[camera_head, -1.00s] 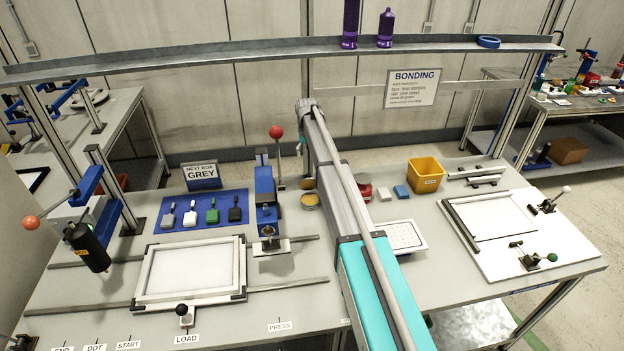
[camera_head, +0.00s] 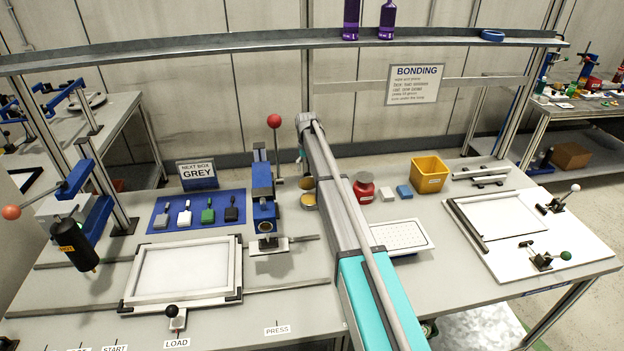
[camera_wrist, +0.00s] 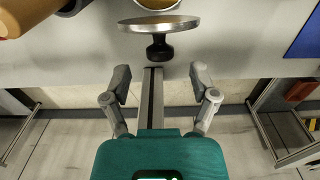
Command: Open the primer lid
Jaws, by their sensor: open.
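In the wrist view, a round metal-rimmed lid (camera_wrist: 159,24) with a black knob (camera_wrist: 159,48) is just beyond my fingertips. The knob points toward my gripper (camera_wrist: 160,78), which is open and empty, with one finger on either side of the knob's line and apart from it. An ochre round surface (camera_wrist: 158,4), seemingly the primer pot, shows at the top edge. In the head view, two ochre round shapes (camera_head: 308,201) sit beside my arm, partly hidden by it. I cannot tell there which is the lid. My fingers are mostly hidden in that view.
A blue press (camera_head: 263,195) with a red-knobbed lever (camera_head: 274,121) stands left of my arm. An orange-brown cylinder (camera_wrist: 35,14) is at upper left in the wrist view.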

